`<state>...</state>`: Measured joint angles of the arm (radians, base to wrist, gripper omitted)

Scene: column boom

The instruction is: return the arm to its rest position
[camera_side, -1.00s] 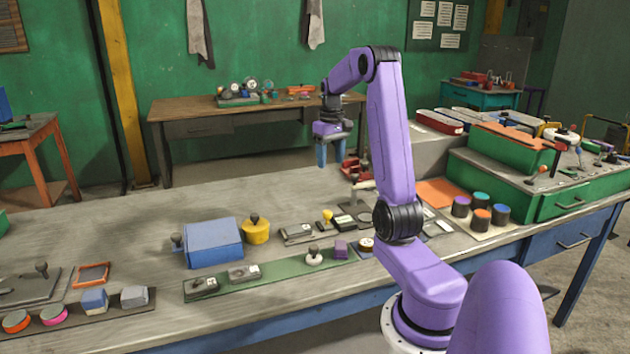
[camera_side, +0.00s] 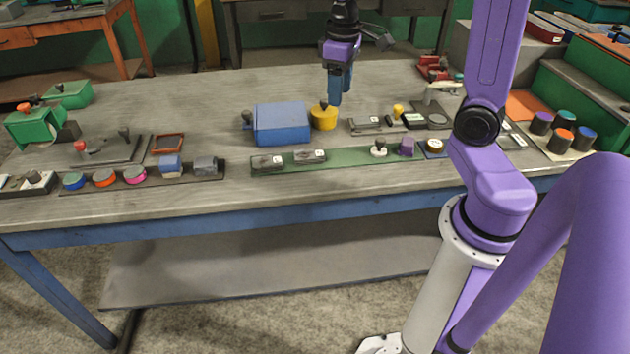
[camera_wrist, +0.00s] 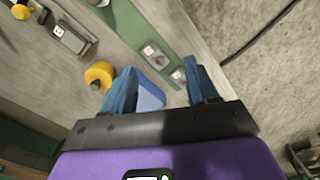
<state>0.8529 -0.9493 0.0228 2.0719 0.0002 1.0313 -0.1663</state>
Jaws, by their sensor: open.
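My gripper (camera_side: 339,88) hangs fingers down above the workbench (camera_side: 215,98), near the yellow round piece (camera_side: 324,117) in the side view. Its blue fingers overlap each other in that view. In the wrist view my gripper (camera_wrist: 163,88) has its two blue fingers spread apart, with nothing held between them. The yellow piece (camera_wrist: 98,75) is left of the fingers there. The blue box (camera_wrist: 150,95) shows behind and between the fingers, partly hidden. How high the fingertips are above the bench cannot be told exactly.
The blue box (camera_side: 281,124) stands left of the yellow piece. A green strip (camera_side: 335,158) with stamps lies in front. Ink pots (camera_side: 564,141) and green drawers (camera_side: 577,95) stand at the right. Green boxes (camera_side: 33,125) are at the far left. The back middle of the bench is clear.

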